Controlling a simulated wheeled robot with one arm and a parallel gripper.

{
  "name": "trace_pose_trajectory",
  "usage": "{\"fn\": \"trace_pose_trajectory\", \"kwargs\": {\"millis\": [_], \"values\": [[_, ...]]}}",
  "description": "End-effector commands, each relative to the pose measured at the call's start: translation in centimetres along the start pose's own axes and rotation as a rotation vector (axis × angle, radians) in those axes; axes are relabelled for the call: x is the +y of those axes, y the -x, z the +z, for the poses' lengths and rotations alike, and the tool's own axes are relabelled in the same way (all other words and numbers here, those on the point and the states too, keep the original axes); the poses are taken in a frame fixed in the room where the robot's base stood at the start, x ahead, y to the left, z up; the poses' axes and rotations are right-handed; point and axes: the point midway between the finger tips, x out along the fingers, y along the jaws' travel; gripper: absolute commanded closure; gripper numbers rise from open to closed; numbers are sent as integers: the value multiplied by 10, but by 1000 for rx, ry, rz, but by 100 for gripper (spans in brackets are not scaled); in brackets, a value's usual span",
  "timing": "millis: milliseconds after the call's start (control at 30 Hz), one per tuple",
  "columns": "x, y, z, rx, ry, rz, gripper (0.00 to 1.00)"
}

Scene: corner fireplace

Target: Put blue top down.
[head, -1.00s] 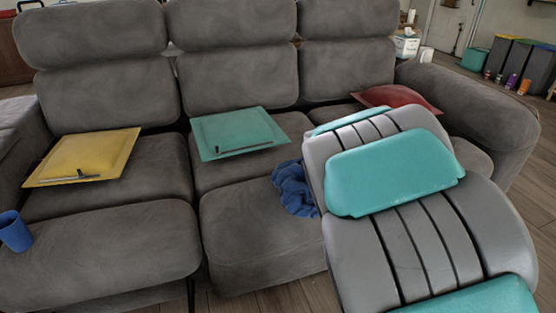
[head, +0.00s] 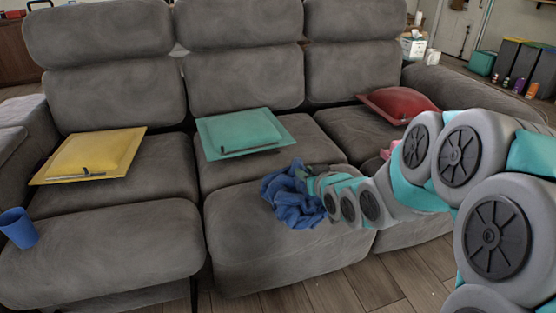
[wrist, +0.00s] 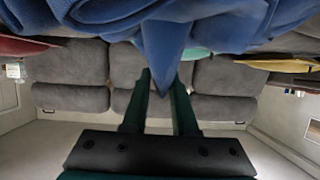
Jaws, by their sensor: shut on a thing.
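The blue top (head: 290,198) is a crumpled dark blue cloth in front of the middle sofa seat (head: 225,240) in the head view. My gripper (head: 310,180) reaches in from the right and is shut on its right upper part. In the wrist view, the blue top (wrist: 175,30) fills the upper edge, and a fold of it comes down between the fingertips of my gripper (wrist: 163,78). The head view does not clearly show whether the cloth touches the seat. The fingertips are small there and partly hidden by the cloth.
A yellow cushion (head: 95,152), a teal cushion (head: 240,132) and a red cushion (head: 398,104) lie on the grey sofa. A blue cup (head: 18,228) is at the left front. A pink thing (head: 389,151) shows partly behind my arm. Bare seat surrounds the cloth at left and front.

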Motion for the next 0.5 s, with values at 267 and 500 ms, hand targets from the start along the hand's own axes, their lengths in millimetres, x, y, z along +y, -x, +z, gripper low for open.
{"fn": "trace_pose_trajectory", "kwargs": {"millis": [267,500], "values": [[-10,1,1,-2,19,-43,100],[-21,3,4,-9,28,-86,100]]}}
